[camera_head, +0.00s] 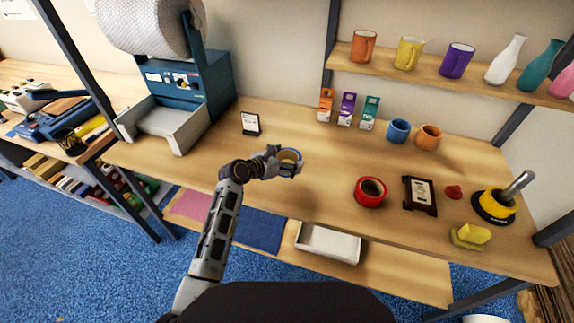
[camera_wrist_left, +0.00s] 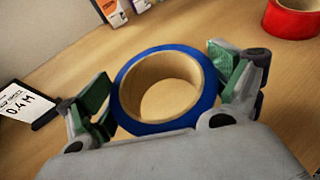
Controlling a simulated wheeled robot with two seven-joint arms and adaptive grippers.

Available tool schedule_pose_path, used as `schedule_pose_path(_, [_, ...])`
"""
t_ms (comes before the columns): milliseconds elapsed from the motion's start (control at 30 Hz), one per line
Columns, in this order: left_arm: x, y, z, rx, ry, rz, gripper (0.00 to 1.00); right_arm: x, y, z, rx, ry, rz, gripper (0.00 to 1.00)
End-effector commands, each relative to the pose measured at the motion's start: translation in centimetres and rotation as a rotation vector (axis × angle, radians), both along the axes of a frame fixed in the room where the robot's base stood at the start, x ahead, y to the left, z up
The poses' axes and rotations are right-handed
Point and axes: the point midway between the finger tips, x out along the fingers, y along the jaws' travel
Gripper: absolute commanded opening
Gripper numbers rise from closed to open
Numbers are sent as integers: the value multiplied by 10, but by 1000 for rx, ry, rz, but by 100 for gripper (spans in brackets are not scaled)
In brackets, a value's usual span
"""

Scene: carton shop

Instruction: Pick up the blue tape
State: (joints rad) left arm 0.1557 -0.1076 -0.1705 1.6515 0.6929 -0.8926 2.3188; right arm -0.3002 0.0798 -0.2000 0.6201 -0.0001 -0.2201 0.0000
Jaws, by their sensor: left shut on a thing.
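The blue tape (camera_wrist_left: 166,129) is a roll with a tan core, seen in the left wrist view between the green finger pads of my left gripper (camera_wrist_left: 168,92). The pads close on it from both sides. In the head view the blue tape (camera_head: 290,153) shows as a small ring at the end of my left arm, and my left gripper (camera_head: 287,161) is over the middle of the workbench. I cannot tell whether the roll touches the tabletop. My right gripper is not in view.
A red tape roll (camera_head: 371,192) and a dark framed card (camera_head: 420,195) lie to the right. A small sign (camera_head: 250,123) stands behind to the left. Small cartons (camera_head: 347,109) and mugs (camera_head: 398,131) stand at the back. A blue machine (camera_head: 185,85) is at the left.

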Motion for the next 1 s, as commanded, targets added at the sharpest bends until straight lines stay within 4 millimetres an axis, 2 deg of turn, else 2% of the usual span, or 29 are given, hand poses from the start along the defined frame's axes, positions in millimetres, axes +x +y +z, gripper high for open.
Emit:
schedule_pose_path(33, [1, 0, 11, -3, -4, 1, 64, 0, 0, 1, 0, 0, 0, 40])
schedule_pose_path(100, [1, 0, 21, -3, -4, 1, 64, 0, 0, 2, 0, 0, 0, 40])
schedule_pose_path(333, [0, 0, 45, -2, -2, 0, 64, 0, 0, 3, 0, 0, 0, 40])
schedule_pose_path(1000, [0, 0, 51, -1, -1, 0, 64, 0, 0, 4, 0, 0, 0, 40])
